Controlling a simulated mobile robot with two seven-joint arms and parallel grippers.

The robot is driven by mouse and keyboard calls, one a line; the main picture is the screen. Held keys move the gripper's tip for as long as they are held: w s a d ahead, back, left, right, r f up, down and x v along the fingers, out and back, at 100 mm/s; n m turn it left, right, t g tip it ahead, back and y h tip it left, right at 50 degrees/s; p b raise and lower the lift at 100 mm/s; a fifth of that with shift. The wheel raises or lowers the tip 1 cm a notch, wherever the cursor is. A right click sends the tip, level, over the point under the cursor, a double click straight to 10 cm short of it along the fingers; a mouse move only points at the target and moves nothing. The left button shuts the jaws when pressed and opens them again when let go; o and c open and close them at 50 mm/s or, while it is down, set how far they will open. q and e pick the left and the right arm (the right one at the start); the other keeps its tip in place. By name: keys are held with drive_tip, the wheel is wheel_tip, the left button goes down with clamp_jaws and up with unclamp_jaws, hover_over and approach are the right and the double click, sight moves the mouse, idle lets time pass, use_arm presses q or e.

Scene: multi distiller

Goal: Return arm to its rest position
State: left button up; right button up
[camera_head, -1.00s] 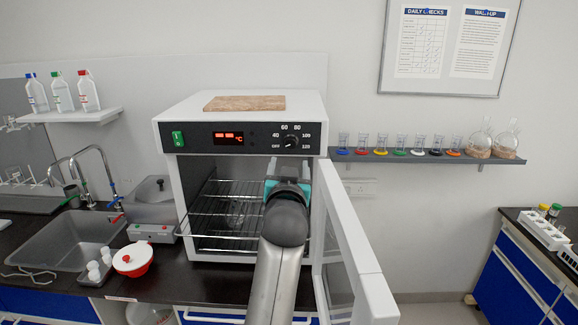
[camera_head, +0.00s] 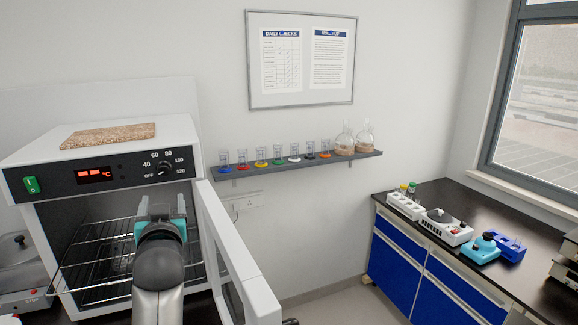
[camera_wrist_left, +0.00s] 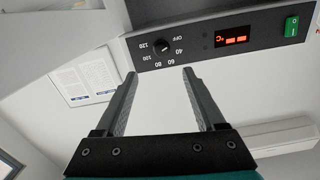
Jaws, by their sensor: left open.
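My left gripper (camera_head: 161,212) is in front of the open oven (camera_head: 100,150), at the right part of its opening, and its arm comes up from below. In the left wrist view the left gripper (camera_wrist_left: 158,75) has its two fingers apart with nothing between them. Beyond the fingers that view shows the oven's control panel (camera_wrist_left: 205,40), with its dial and red display, upside down. The wire rack (camera_head: 90,262) is inside the oven. My right gripper is not in view.
The oven door (camera_head: 235,250) stands open just right of my left arm. A wall shelf (camera_head: 300,161) with beakers and flasks is to the right. A bench (camera_head: 460,265) with blue drawers and small devices stands at the far right. Floor shows between oven and bench.

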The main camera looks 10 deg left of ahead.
use_arm(q)
drive_tip(key=s+d+f+m+g+h, duration=0.2)
drive_tip(key=s+d+f+g+h, duration=0.3)
drive_tip(key=s+f, duration=0.55)
drive_tip(key=s+d+f+m+g+h, duration=0.25)
drive_tip(key=s+d+f, duration=0.35)
drive_tip(key=s+f, duration=0.45)
drive_tip(key=s+d+f+m+g+h, duration=0.1)
drive_tip(key=s+d+f+g, duration=0.1)
drive_tip(key=s+d+f, duration=0.3)
drive_tip(key=s+d+f+m+g+h, duration=0.1)
drive_tip(key=s+f+g, duration=0.15)
drive_tip(key=s, duration=0.55)
wheel_tip(320, 180, down, 31)
drive_tip(key=s+g+b, duration=0.1)
drive_tip(key=b, duration=1)
drive_tip(key=s+a+f+b, duration=0.1)
drive_tip(key=s+f+b, duration=0.2)
drive_tip(key=s+f, duration=0.2)
drive_tip(key=s+f+g+b, duration=0.1)
drive_tip(key=s+f+b, duration=0.3)
drive_tip(key=f, duration=0.7)
drive_tip(key=s+a+f+b, duration=0.1)
drive_tip(key=s+f+b, duration=0.2)
drive_tip(key=s+f, duration=0.3)
wheel_tip(320, 180, down, 3)
drive_tip(key=shift+s+a+y+b, duration=0.3)
drive_tip(key=shift+s+y, duration=0.05)
drive_tip(key=shift+m, duration=0.25)
drive_tip(key=shift+c, duration=0.4)
